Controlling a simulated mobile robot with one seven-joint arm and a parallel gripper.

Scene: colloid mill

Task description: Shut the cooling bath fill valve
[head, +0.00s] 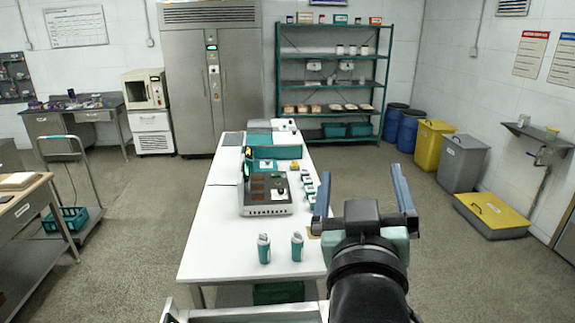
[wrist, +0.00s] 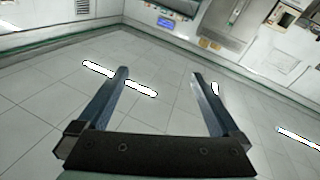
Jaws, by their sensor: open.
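My gripper (head: 362,170) is raised in front of the right side of the white table (head: 225,236), its two long blue-grey fingers wide apart and nothing between them. In the wrist view my gripper (wrist: 160,75) is also spread and empty, with tiled panels and bright light strips, seemingly the ceiling, beyond it. I cannot make out a cooling bath fill valve for certain. A small wall fixture (head: 543,155) with a pipe below it is at the far right, too small to tell whether it is a valve. A grey and teal machine (head: 266,208) stands on the table.
Two teal bottles (head: 264,249) stand at the table's near end, and several more small ones line its right edge. A trolley (head: 67,153) is on the left. Bins (head: 460,162) and a yellow-lidded box (head: 492,213) line the right. Open floor (head: 430,230) lies between table and bins.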

